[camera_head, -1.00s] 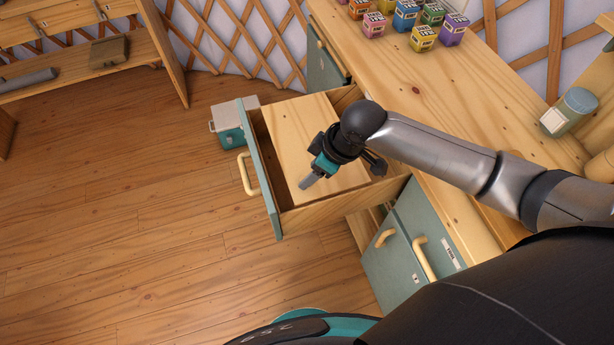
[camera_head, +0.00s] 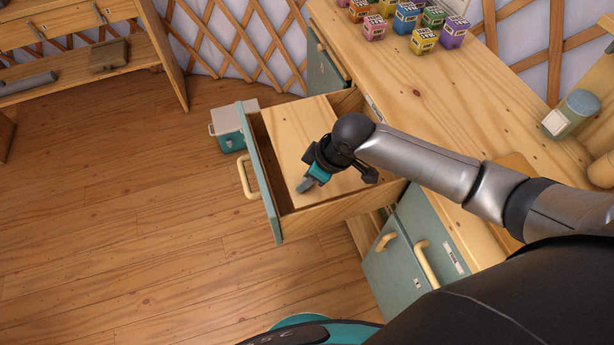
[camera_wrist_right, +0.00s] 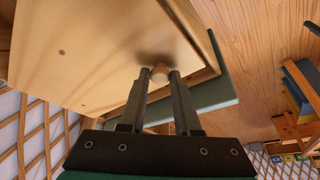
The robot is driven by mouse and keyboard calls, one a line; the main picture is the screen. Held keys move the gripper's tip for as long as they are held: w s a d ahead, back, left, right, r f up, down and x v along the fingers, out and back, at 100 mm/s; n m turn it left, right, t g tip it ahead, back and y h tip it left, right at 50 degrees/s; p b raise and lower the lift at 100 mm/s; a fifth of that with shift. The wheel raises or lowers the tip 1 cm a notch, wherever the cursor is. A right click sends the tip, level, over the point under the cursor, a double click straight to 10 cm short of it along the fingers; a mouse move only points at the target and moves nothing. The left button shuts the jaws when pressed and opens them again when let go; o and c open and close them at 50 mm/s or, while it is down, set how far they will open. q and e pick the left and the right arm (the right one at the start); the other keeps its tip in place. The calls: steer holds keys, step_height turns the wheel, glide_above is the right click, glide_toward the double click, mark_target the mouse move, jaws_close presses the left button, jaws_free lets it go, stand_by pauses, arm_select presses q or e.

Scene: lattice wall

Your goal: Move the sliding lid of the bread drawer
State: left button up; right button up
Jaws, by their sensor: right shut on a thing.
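The bread drawer (camera_head: 262,165) stands pulled out of the counter, with a green front and a pale curved handle (camera_head: 248,177). Its flat, light wooden sliding lid (camera_head: 300,125) covers much of the open top. A dark gap shows between the lid and the drawer front. My right gripper (camera_head: 305,186) is over the near part of the lid. In the right wrist view, its fingers are shut on the lid's small round wooden knob (camera_wrist_right: 159,72), and the lid (camera_wrist_right: 95,45) fills the upper left. The knob is hidden in the head view. My left gripper is not in view.
The wooden counter (camera_head: 440,110) holds several coloured boxes (camera_head: 422,40) and a jar (camera_head: 571,113). A green cabinet (camera_head: 410,255) with pale handles is below. A teal and grey box (camera_head: 228,128) stands on the floor behind the drawer. The floor at left is clear.

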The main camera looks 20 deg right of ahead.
jaws_close()
stand_by(0.8)
